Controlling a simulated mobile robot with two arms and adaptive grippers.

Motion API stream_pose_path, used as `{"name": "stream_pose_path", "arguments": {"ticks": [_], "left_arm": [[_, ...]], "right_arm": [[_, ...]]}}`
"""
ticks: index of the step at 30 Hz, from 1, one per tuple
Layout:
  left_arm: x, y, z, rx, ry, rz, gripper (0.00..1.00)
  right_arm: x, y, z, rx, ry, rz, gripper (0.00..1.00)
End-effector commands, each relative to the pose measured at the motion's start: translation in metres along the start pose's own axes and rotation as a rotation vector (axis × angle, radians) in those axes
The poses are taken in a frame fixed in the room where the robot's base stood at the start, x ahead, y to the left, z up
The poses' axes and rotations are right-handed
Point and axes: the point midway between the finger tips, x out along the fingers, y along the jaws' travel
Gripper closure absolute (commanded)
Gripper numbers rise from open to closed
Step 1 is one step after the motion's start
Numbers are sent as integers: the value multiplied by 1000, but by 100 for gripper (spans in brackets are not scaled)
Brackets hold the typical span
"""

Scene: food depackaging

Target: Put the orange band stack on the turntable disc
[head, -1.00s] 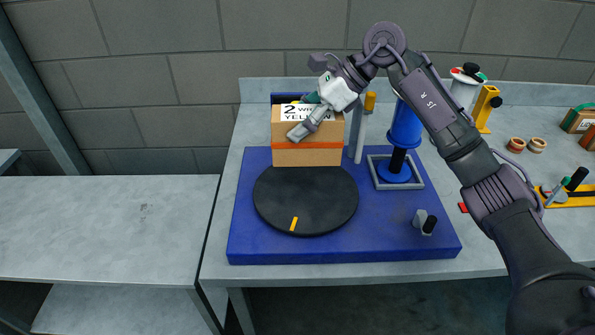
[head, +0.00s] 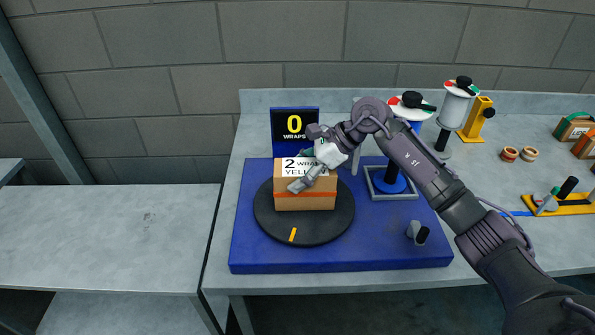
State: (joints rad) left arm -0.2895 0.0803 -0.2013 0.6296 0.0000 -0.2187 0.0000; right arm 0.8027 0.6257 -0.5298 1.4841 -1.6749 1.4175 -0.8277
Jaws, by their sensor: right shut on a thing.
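The orange band stack (head: 292,201) is a cardboard-brown block with an orange band around it and a white label on top reading "2 W…" and "YELL…". It sits over the back half of the black turntable disc (head: 277,232); I cannot tell whether its underside touches the disc. The disc has a yellow mark near its front edge. My right gripper (head: 309,176) is shut on the stack at its upper right side and hides part of the label. My left gripper is not in view.
The disc is on a blue base (head: 340,256) with a blue post in a grey frame (head: 395,195) and a small grey-black knob (head: 417,232). A sign (head: 294,125) reads "0 WRAPS". Rolls (head: 518,154), boxes and a yellow tool lie right. The left table (head: 110,235) is empty.

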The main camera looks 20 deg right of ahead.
Motion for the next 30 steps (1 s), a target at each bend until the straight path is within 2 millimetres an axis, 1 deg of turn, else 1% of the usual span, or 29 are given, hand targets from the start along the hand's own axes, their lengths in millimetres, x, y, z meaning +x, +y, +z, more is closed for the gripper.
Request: {"name": "stream_pose_path", "arguments": {"ticks": [3,4,8,9,17,20,21,23,26,30], "left_arm": [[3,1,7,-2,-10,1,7],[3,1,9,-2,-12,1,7],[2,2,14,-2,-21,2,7],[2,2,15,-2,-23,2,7],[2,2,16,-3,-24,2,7],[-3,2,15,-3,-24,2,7],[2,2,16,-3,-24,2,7],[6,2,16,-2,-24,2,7],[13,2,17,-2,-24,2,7],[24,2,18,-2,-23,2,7]], "right_arm": [[1,0,-1,-1,-2,-1,85],[2,0,-2,0,0,0,30],[1,0,-1,0,0,0,8],[1,0,-1,0,0,0,7],[1,0,-1,0,0,0,7],[-2,0,2,0,0,0,7],[-4,-1,0,0,1,-2,7],[-11,-1,-1,-1,1,-3,7],[-29,-1,-2,-1,1,-5,7],[-61,-1,-2,-2,1,-7,7]]}}
